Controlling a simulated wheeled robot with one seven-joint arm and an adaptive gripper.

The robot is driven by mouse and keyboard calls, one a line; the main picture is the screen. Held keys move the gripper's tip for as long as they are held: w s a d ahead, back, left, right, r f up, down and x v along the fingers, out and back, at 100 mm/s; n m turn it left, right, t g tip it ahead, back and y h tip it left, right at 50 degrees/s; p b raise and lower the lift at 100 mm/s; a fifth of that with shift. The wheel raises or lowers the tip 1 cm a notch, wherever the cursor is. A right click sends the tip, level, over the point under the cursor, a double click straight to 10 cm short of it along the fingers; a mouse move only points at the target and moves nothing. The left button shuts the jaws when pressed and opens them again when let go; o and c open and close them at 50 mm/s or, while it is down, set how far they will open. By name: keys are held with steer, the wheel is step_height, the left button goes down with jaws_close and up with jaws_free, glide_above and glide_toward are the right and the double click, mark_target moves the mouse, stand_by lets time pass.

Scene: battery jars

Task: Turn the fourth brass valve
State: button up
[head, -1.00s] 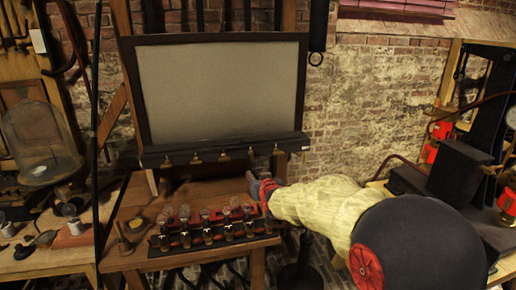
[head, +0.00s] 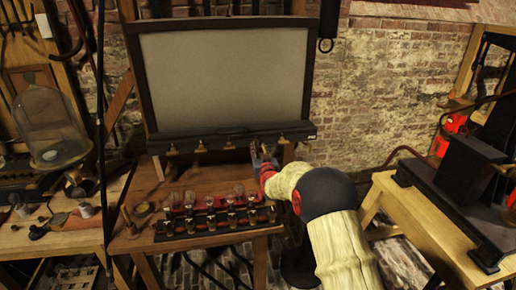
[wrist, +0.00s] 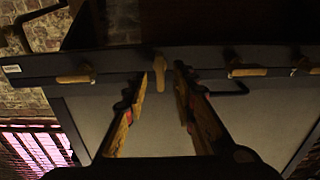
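A row of small brass valves lines the dark bar (head: 232,141) under the grey panel in the head view. The fourth brass valve (head: 255,143) from the left is partly covered by my gripper (head: 264,154), which is raised to the bar. In the wrist view, where left and right are swapped, this valve (wrist: 160,68) stands lengthwise between the fingertips of my gripper (wrist: 164,72); neighbouring handles (wrist: 75,78) lie crosswise. The fingers are apart, one on each side of the valve. I cannot tell whether they touch it.
A rack of jars (head: 211,215) stands on the wooden table (head: 190,180) below the bar. The grey panel (head: 222,85) rises above it. A glass bell jar (head: 50,125) is at the left, and a wooden bench (head: 420,225) at the right.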

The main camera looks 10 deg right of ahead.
steer(key=shift+w, duration=0.95)
steer(key=shift+c, duration=1.2)
steer(key=c, duration=0.4)
jaws_close()
